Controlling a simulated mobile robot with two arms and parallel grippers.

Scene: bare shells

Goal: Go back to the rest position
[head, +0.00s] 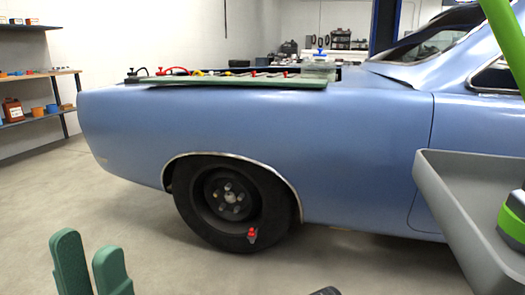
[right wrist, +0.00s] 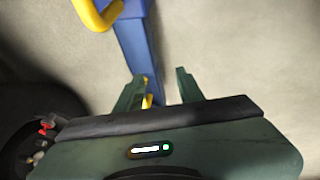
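My left gripper (head: 87,248) shows at the bottom left of the head view. Its two green fingers are apart with nothing between them, over the floor. My right gripper (right wrist: 158,84) shows in the right wrist view with its dark green fingers spread apart. It appears to hold nothing; a blue post and a bit of yellow show behind the gap. A dark shape at the bottom edge of the head view is too cut off to identify.
A blue car (head: 330,150) with a dark wheel (head: 195,212) stands ahead. A grey tray (head: 440,195) is at right. A blue post (right wrist: 136,45) with a yellow hook (right wrist: 97,16) lies beyond my right gripper. Floor at left is clear.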

